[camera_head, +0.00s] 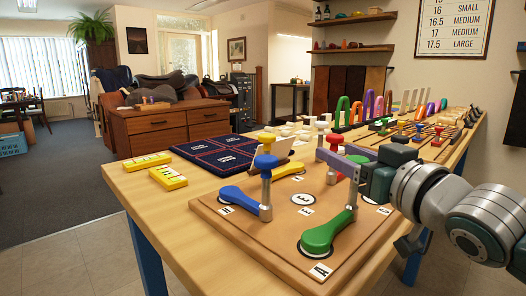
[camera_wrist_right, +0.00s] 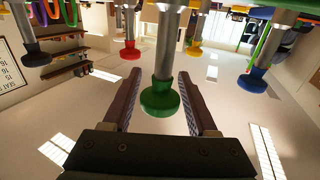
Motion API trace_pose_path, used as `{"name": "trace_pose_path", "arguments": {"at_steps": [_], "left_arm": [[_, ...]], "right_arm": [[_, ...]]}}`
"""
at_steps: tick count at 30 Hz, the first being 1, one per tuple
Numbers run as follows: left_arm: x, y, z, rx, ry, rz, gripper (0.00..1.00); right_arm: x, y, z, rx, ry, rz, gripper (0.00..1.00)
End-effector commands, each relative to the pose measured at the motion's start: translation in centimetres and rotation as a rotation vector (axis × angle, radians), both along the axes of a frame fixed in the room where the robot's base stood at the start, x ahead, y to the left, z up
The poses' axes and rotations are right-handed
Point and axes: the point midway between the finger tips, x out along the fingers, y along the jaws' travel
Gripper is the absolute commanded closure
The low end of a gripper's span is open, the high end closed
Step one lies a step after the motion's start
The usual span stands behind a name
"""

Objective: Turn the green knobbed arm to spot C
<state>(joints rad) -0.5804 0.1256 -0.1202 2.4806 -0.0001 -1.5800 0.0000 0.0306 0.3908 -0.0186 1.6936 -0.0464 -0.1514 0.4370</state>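The green arm (camera_head: 325,232) lies at the front right of the brown board, and its metal post rises to a green knob (camera_head: 357,159). My right gripper (camera_head: 333,152) reaches in from the right at knob height. In the right wrist view, the green knob (camera_wrist_right: 161,98) stands between the two open fingers (camera_wrist_right: 156,90), with a gap on each side. The board (camera_head: 250,236) bears dark rings and small white letter labels; I cannot make out which one is C. My left gripper is not in view.
A blue arm (camera_head: 238,198) with a blue knob (camera_head: 266,161) stands left of the green one. A yellow arm (camera_head: 289,170), a yellow knob (camera_head: 267,138) and a red knob (camera_head: 335,138) are behind. Yellow blocks (camera_head: 168,178) lie at the table's left.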

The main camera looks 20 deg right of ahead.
Motion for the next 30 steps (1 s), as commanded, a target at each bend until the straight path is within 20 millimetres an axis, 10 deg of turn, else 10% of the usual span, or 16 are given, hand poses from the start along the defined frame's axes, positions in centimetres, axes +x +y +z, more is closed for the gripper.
{"name": "trace_pose_path", "arguments": {"at_steps": [15,30], "left_arm": [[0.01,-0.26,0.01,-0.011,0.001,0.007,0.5],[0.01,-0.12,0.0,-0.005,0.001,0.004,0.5]], "right_arm": [[-0.02,0.01,0.0,0.0,0.0,0.0,1.0],[-0.02,0.02,0.01,0.0,0.0,0.0,1.0]]}}
